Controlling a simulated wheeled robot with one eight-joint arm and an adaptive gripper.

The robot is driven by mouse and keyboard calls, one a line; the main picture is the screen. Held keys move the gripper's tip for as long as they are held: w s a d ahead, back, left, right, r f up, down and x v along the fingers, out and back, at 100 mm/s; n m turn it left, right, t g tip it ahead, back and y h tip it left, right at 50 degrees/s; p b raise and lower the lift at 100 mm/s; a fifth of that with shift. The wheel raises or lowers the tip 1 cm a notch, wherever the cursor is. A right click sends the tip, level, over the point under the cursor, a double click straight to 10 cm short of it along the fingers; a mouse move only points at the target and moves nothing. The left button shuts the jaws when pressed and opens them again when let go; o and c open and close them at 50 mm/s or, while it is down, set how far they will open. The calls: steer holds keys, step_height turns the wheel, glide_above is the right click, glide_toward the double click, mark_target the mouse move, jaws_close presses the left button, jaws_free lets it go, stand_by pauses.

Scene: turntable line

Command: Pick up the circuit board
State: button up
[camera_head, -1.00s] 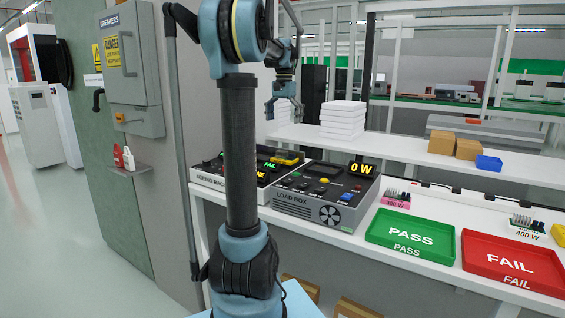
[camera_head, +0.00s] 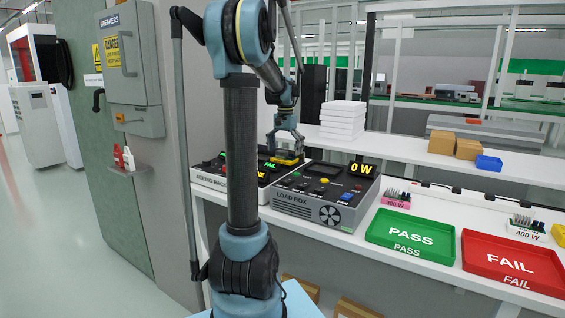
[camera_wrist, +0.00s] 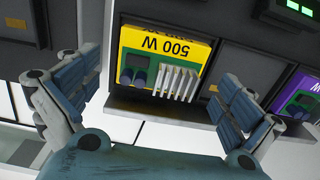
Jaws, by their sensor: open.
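A circuit board (camera_wrist: 190,52) with a yellow label marked 500 W, upside down in the wrist view, has white fins and dark round parts. It sits in a slot of the grey aging machine (camera_head: 208,178); its yellow top (camera_head: 287,161) shows in the head view. My gripper (camera_head: 286,146) is open just above the board. In the wrist view, its blue fingers (camera_wrist: 160,84) stand apart, one on each side of the board and nearer the camera. I cannot tell whether they touch it.
A purple-labelled board (camera_wrist: 297,96) sits in the slot to the right in the wrist view. The load box (camera_head: 325,205) reads 0 W. A green PASS tray (camera_head: 380,239), red FAIL tray (camera_head: 480,270), 300 W board (camera_head: 396,199) and 400 W board (camera_head: 526,228) are farther right.

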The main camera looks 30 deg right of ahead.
steer(key=shift+f, duration=0.85)
steer(key=c, duration=1.3)
steer(key=shift+a, duration=0.1)
